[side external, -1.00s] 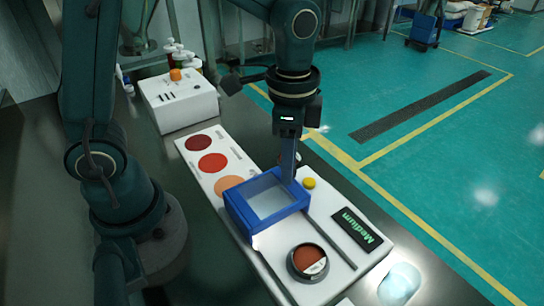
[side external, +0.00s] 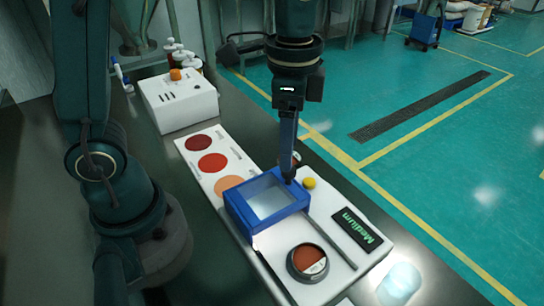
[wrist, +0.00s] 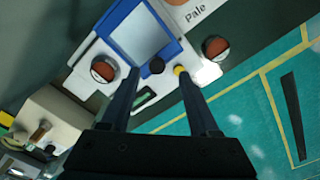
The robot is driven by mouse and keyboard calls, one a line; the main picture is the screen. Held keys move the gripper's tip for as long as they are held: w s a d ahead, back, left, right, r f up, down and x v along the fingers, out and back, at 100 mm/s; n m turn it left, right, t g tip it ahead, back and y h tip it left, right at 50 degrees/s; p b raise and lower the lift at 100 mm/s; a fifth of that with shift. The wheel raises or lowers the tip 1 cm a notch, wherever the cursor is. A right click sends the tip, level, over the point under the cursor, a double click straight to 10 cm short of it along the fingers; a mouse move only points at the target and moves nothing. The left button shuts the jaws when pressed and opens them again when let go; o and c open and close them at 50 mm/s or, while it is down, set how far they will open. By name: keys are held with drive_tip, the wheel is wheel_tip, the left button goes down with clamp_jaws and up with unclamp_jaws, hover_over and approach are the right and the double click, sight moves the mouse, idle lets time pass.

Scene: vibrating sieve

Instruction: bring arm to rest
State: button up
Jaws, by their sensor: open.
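My gripper (side external: 289,168) hangs pointing down beside the far right corner of the blue-framed sieve (side external: 232,208). The wrist view shows its two fingers (wrist: 158,74) apart with nothing held between them. A black knob (wrist: 157,66) shows between the fingertips in that view, next to the blue frame (wrist: 172,46). The sieve sits level on the white machine base (side external: 330,205), and its pale square middle looks empty. How far the fingertips are above the knob is hard to tell.
A yellow button (side external: 310,183) and a "Medium" display (side external: 356,228) are on the base. A round dish of reddish-brown material (side external: 307,262) stands in front; another (wrist: 215,47) shows in the wrist view. A white control box (side external: 180,102) stands behind. The space above is clear.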

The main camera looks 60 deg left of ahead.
drive_tip(key=shift+r, duration=0.65)
drive_tip(key=shift+r, duration=0.15)
drive_tip(key=s+a+r+n+t, duration=0.1)
drive_tip(key=s+a+n+t, duration=0.3)
drive_tip(key=s+n, duration=0.4)
drive_tip(key=shift+s+n+t, duration=0.4)
drive_tip(key=shift+n+t, duration=0.1)
drive_tip(key=shift+t, duration=0.3)
